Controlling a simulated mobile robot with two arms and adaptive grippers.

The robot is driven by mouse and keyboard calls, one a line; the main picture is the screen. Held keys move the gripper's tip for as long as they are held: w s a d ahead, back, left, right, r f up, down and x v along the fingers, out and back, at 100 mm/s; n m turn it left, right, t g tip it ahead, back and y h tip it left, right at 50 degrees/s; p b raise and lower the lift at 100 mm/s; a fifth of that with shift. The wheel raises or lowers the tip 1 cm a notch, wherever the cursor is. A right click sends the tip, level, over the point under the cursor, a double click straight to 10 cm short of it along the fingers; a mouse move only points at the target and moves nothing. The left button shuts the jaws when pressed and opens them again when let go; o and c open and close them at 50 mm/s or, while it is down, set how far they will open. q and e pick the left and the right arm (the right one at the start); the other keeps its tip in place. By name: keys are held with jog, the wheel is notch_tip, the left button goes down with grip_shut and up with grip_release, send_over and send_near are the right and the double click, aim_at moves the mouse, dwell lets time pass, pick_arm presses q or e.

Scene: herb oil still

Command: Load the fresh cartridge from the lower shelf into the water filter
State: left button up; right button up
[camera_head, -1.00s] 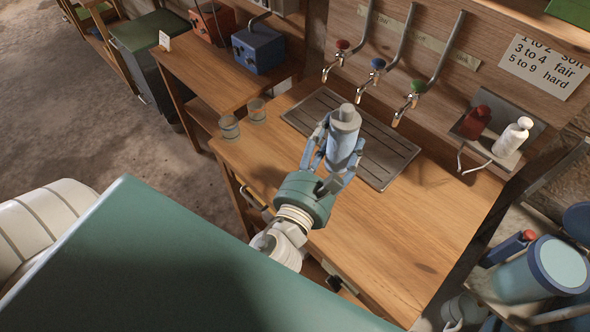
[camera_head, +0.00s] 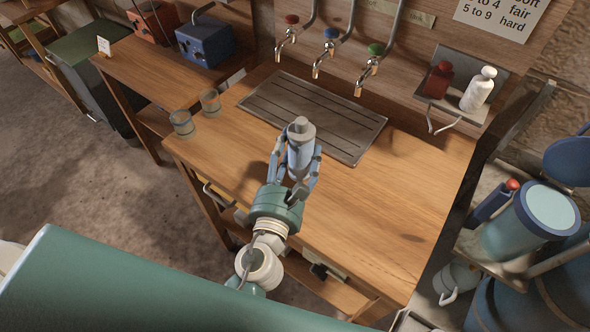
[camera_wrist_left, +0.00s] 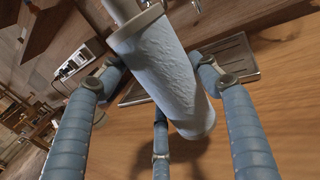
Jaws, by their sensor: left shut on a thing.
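My left gripper (camera_head: 290,175) is shut around a pale grey-blue cylindrical cartridge (camera_head: 300,155) with a grey stub on top. It holds the cartridge roughly upright over the wooden counter, in front of the drip tray. In the left wrist view the cartridge (camera_wrist_left: 165,75) sits tilted among the blue fingers, its rounded end over the wood. A teal cylinder (camera_head: 510,240) with a blue rim and pale round top stands at the right; I cannot tell whether it is the water filter. My right gripper is not in view.
Three taps with red, blue and green knobs hang over the metal drip tray (camera_head: 315,115). Two small cups (camera_head: 183,124) stand at the counter's left edge. Red and white bottles (camera_head: 478,90) sit on a wall rack. The counter's right half (camera_head: 400,210) is clear.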

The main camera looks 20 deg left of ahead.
aim_at(293, 171)
pick_arm(q)
notch_tip(293, 171, down, 4)
jog(key=b, duration=0.3)
jog(key=shift+f, duration=0.1)
jog(key=o, duration=1.3)
jog(key=shift+f, duration=0.15)
jog(key=shift+o, duration=0.2)
